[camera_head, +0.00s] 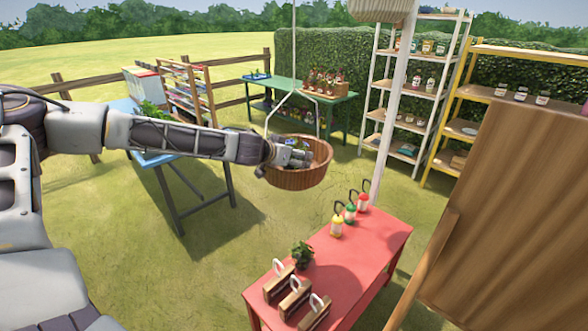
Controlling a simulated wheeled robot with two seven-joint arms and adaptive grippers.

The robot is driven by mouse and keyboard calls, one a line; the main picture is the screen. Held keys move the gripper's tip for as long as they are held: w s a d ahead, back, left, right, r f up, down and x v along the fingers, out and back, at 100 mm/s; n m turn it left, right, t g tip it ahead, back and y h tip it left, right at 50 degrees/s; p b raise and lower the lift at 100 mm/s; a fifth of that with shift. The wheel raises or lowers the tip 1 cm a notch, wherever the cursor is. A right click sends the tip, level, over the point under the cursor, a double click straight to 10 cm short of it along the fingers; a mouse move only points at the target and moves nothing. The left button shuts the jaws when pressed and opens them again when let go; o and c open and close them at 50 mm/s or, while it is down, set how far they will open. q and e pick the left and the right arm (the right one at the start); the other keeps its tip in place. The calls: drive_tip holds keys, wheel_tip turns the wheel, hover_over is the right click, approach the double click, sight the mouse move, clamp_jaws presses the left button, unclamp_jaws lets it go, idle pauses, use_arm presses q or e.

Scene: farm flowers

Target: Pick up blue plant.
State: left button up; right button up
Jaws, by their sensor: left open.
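My left arm reaches across from the left, and my left gripper (298,158) is open over the left part of a hanging brown basket (300,180). A small plant (294,143) with green and bluish bits shows just behind the gripper, inside the basket. The gripper hides much of it, and I cannot tell whether the fingers touch it. My right gripper is out of view.
A red table (365,258) at the front holds several bottles, a green potted plant (302,254) and wooden carriers. A blue table (165,155) stands under my arm. A large brown board (510,200) blocks the right side. Grass lies open between.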

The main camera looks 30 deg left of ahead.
use_arm(q)
drive_tip(key=shift+w+f, duration=0.25)
drive_tip(key=shift+w, duration=0.1)
idle(0.3)
drive_tip(key=shift+r, duration=0.1)
drive_tip(key=c, duration=1.1)
